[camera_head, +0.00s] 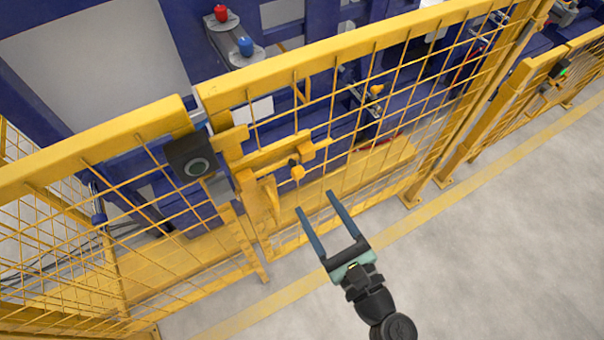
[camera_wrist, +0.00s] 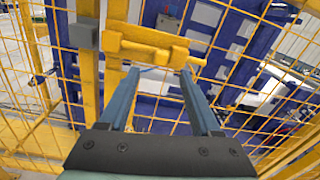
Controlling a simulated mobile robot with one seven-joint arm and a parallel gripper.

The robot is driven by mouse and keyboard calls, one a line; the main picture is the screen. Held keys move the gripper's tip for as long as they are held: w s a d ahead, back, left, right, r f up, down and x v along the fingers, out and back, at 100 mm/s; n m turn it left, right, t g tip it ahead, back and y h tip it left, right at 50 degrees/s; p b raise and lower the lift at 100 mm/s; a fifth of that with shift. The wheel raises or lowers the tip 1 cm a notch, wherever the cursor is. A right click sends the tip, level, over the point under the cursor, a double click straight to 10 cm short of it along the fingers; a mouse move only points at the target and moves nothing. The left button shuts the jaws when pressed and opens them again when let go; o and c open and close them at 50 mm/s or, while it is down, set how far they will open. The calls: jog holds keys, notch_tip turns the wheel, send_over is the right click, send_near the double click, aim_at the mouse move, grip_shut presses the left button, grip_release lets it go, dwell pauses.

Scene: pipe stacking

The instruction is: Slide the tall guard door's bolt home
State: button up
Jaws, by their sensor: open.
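The tall yellow mesh guard door (camera_head: 365,45) stands beside the fixed fence panel (camera_head: 90,150), with a narrow gap between their top rails. Its yellow bolt assembly (camera_head: 275,155) is on the door's left edge, with a round knob (camera_head: 297,172) below it. The bolt assembly also shows in the wrist view (camera_wrist: 145,48), just beyond the fingertips. I cannot tell how far the bolt reaches across the gap. My gripper (camera_head: 315,202) is open and empty, in front of the door and below right of the knob; its fingers also show in the wrist view (camera_wrist: 160,74).
A dark switch box (camera_head: 190,157) with a round button sits on the fixed panel's post. A yellow handle (camera_head: 268,200) is below the bolt. Blue machinery (camera_head: 245,47) stands behind the mesh. Grey floor (camera_head: 500,260) is clear at the right.

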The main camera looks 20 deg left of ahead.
aim_at(301, 177)
jog(key=p+x, duration=0.1)
jog(key=x, duration=0.6)
jog(key=shift+w+a, duration=0.1)
jog(key=shift+w, duration=0.05)
grip_shut()
dwell(1.2)
